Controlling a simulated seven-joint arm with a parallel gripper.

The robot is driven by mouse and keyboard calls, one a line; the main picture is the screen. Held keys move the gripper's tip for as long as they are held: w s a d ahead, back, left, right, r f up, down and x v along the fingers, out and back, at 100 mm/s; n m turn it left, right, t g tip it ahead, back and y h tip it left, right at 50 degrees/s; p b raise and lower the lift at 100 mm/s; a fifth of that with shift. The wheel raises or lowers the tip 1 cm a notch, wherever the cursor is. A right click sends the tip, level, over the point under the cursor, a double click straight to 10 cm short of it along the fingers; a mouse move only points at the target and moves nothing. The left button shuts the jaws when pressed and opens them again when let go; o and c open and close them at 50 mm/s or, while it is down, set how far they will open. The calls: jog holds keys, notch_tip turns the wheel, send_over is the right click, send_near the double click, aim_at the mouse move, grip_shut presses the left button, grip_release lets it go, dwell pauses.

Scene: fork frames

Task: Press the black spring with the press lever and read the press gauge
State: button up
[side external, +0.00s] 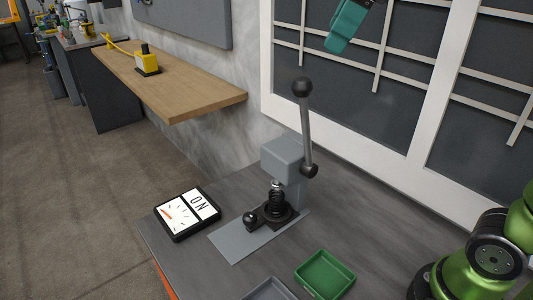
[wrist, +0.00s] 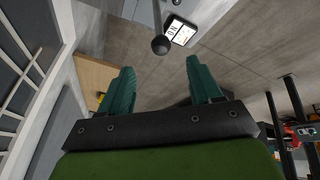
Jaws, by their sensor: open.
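The grey press (side external: 283,157) stands on the dark bench with its lever (side external: 307,125) raised, a black ball knob (side external: 302,87) at the top. The black spring (side external: 277,201) stands upright under the press head, on a black holder. The press gauge (side external: 187,213) lies left of the press; its dial has a red-orange needle and its display seems to read 0 N. My gripper shows in part at the top, with a teal finger (side external: 345,25) above and right of the knob. In the wrist view my gripper (wrist: 160,66) is open and empty, the knob (wrist: 160,45) apart from the fingers.
A green tray (side external: 325,273) and a grey tray (side external: 268,290) sit at the bench's front. A small black knob (side external: 250,219) is beside the spring. A wooden shelf (side external: 175,85) with a yellow tool is behind. A white-framed panel wall (side external: 440,95) rises behind the press.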

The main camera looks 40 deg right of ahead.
send_over(306, 133)
jog(key=w+a, duration=0.1)
notch_tip(306, 133, down, 14)
jog(key=shift+w+f, duration=0.1)
jog(key=shift+f, duration=0.05)
jog(key=shift+a, duration=0.1)
grip_shut()
